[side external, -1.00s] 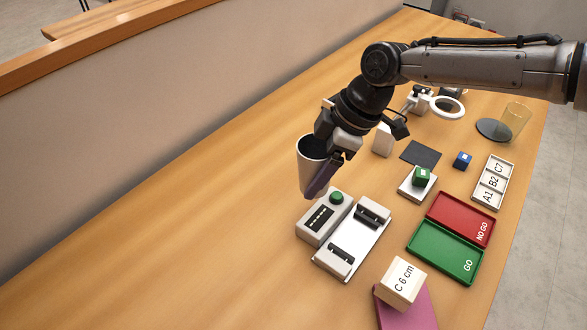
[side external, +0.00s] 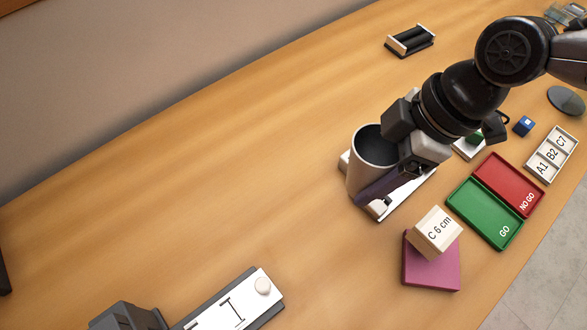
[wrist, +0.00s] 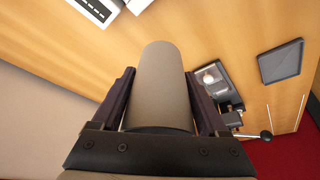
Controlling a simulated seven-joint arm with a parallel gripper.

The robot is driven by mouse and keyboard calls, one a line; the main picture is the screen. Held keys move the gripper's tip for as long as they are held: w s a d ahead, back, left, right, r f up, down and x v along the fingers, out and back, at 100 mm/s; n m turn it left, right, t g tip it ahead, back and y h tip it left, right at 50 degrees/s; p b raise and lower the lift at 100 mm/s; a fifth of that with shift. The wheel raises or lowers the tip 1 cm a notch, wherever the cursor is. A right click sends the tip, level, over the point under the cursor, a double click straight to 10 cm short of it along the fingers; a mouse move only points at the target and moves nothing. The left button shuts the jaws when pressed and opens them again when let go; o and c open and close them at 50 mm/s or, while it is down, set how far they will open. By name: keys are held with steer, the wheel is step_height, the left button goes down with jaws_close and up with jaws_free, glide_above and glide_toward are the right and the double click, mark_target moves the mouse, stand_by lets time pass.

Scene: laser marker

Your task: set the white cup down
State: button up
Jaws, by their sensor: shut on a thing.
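The white cup (side external: 368,172) is upright in the side view, with its dark open mouth facing up. My gripper (side external: 385,182) is shut on it, with a purple finger along the cup's near side. In the wrist view the cup (wrist: 163,88) sits between both fingers of my gripper (wrist: 162,100). The cup covers part of the white and grey fixture (side external: 412,190). I cannot tell whether the cup's base touches anything.
A wooden block marked C 6 cm (side external: 437,231) sits on a pink pad (side external: 432,277). Green GO (side external: 485,214) and red NO GO (side external: 508,184) trays lie to the right. A black roller stand (side external: 410,41) is at the back. The table's left middle is clear.

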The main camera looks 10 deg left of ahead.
steer(key=w+a+f, duration=0.2)
steer(key=a+f, duration=0.1)
steer(key=w+a+f, duration=0.2)
steer(key=a, duration=0.2)
steer(key=w+a+f, duration=0.3)
steer(key=a, duration=0.1)
steer(key=shift+f, duration=0.35)
steer(key=shift+w+a+f, duration=0.25)
steer(key=shift+a+f, duration=0.1)
steer(key=shift+f, duration=1.65)
steer(key=shift+d+f, duration=0.1)
steer(key=shift+f, duration=0.05)
steer(key=o, duration=0.7)
steer(key=shift+o, duration=0.2)
steer(key=v, duration=1.2)
